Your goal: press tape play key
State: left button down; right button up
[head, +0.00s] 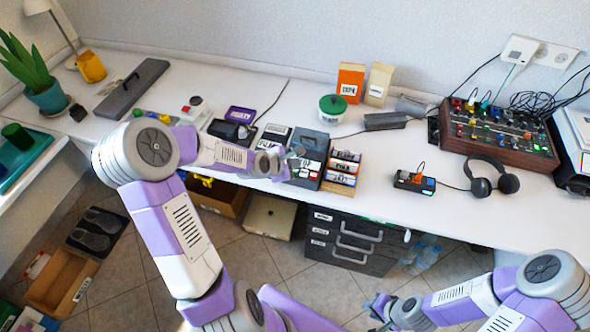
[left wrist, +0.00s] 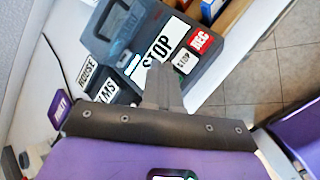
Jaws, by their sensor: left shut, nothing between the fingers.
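The tape player (head: 310,142) is a dark grey box near the front edge of the table. In the left wrist view the tape player (left wrist: 137,22) shows a handle, a large white STOP label (left wrist: 165,45), a smaller white label (left wrist: 184,60) and a red REC label (left wrist: 201,40). I cannot make out a key marked play; the fingers may hide part of the front. My left gripper (head: 287,163) is shut and empty, its fingertips (left wrist: 157,68) over or close to the STOP label; I cannot tell whether they touch. My right gripper (head: 388,308) hangs low, away from the table.
White-labelled boxes (head: 273,137) stand left of the tape player, and a wooden rack of cassettes (head: 342,172) stands right. A green-lidded pot (head: 332,107) is behind. Headphones (head: 490,180) and a mixer (head: 497,133) are further right. Drawers (head: 345,240) are under the table.

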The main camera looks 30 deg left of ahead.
pick_arm(q)
jog(key=shift+f, duration=0.15)
jog(key=shift+f, duration=0.3)
jog(key=shift+f+b, duration=0.3)
jog(key=shift+f, duration=0.1)
dwell(0.7)
dwell(0.4)
jog(key=shift+r+p, duration=0.85)
jog(key=shift+p, duration=0.1)
notch_tip(320, 180, up, 5)
jog(key=p, duration=0.5)
jog(key=shift+r, duration=0.1)
